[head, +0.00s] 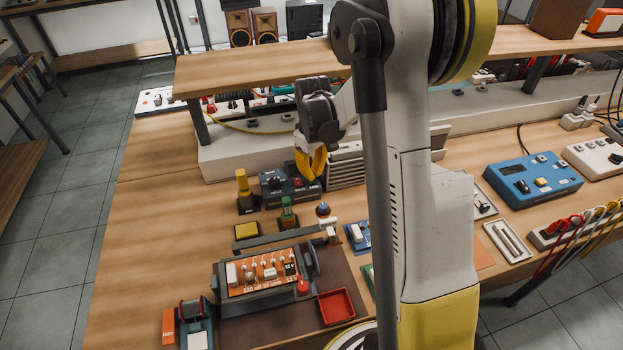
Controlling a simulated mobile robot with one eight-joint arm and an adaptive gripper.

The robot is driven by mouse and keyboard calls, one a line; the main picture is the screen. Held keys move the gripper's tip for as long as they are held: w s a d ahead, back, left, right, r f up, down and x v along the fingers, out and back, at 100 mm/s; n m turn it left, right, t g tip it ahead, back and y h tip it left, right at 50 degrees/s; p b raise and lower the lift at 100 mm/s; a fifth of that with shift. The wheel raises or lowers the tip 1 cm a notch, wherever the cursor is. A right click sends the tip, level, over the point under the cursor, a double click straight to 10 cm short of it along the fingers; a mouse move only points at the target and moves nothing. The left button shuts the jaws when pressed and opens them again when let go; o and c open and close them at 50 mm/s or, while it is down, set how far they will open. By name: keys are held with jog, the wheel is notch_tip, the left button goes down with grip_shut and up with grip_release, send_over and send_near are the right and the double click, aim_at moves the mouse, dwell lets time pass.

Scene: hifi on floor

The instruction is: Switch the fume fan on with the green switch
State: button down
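My gripper (311,168) has yellow fingertips and points down over the back of the wooden bench, above a dark blue control box (290,186) with a black knob and a red part. The fingertips appear close together, but the angle does not show whether they are shut. A pale box with louvres (345,168), possibly the fume fan, stands just right of the gripper, partly hidden by my arm. I cannot make out a green switch on it. No object shows in the gripper.
A raised shelf (250,72) spans the back. In front are an orange board in a holder (262,273) and a red tray (336,306). The bench's left side is clear.

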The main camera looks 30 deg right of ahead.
aim_at(313, 181)
jog(key=shift+f+b, duration=0.9)
jog(key=shift+f, duration=0.25)
dwell(0.4)
jog(key=shift+r, duration=0.2)
jog(key=shift+r+p, duration=2.4)
jog(key=shift+r, duration=1)
jog(key=shift+f, duration=0.1)
